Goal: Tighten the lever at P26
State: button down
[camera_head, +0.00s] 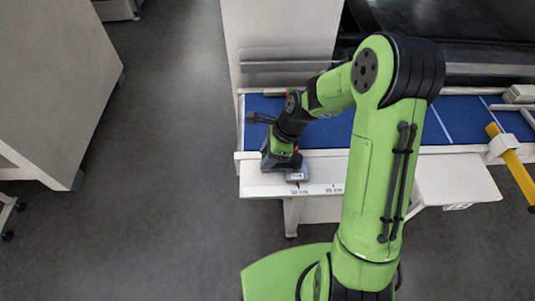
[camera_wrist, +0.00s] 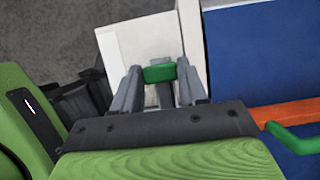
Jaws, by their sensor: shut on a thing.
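In the wrist view, my gripper (camera_wrist: 160,76) has its two grey fingers on either side of a short green lever end (camera_wrist: 159,73). The fingers are shut on this green lever. Its pivot and the rest of it are hidden by the fingers. In the head view, my gripper (camera_head: 284,167) is low over the white front ledge, at the left end of the bench; the lever is hidden there by my wrist. No P26 label can be read in either view.
A second green lever (camera_wrist: 291,137) sits by an orange bar (camera_wrist: 288,114) at the wrist view's right. The white ledge (camera_head: 325,189) has scale marks. Behind it lies a blue bed (camera_head: 440,128). A yellow bar (camera_head: 513,166) is at right.

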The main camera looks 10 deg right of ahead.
jog(key=c, duration=0.6)
grip_release()
jog(key=shift+w, duration=0.1)
jog(key=p+v, duration=0.2)
jog(key=v, duration=1.3)
jog(key=shift+d+r, duration=0.2)
jog(key=shift+r, duration=0.15)
jog(key=s+n+t+h+b, duration=0.4)
jog(key=s+n+b, duration=0.3)
jog(key=s+n, duration=1.2)
jog(key=shift+s+d+r+n+t, duration=0.25)
jog(key=shift+s+r+n+t, duration=0.15)
jog(key=shift+n+t, duration=0.1)
